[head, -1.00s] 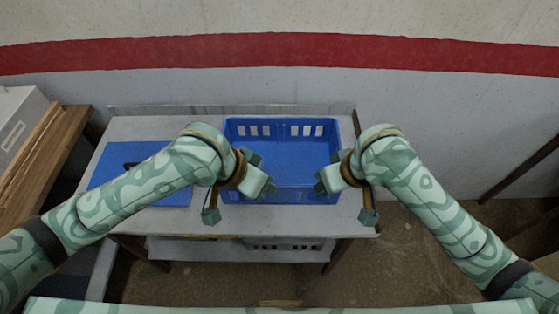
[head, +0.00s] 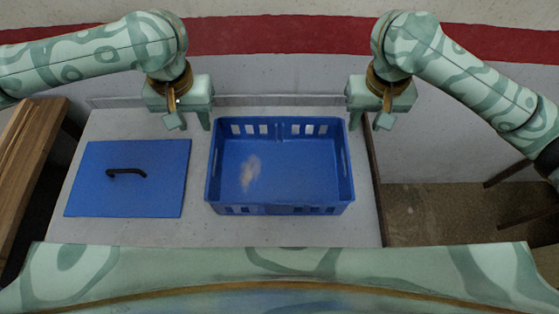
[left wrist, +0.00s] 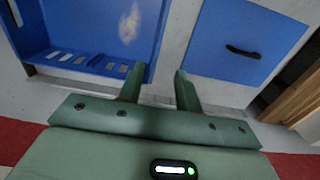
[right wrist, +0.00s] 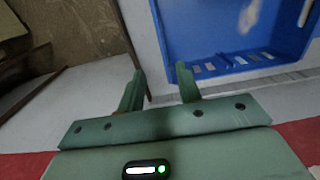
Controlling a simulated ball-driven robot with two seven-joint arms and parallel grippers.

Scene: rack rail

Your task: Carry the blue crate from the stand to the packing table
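The blue crate (head: 280,170) stands upright and empty on a pale table, with slotted walls and a light patch on its floor. My left gripper (head: 190,122) is open and empty above the table, near the crate's back left corner. My right gripper (head: 370,122) is open and empty near the back right corner. In the left wrist view the crate (left wrist: 146,60) shows left of and behind the open fingers (left wrist: 155,82). In the right wrist view the crate (right wrist: 168,52) shows right of the open fingers (right wrist: 160,82). Neither gripper visibly grips the crate.
A blue flat lid (head: 128,185) with a black handle lies on the table (head: 300,232) left of the crate. Wooden boards (head: 30,150) stand at the left edge. A wall with a red stripe (head: 280,36) is behind.

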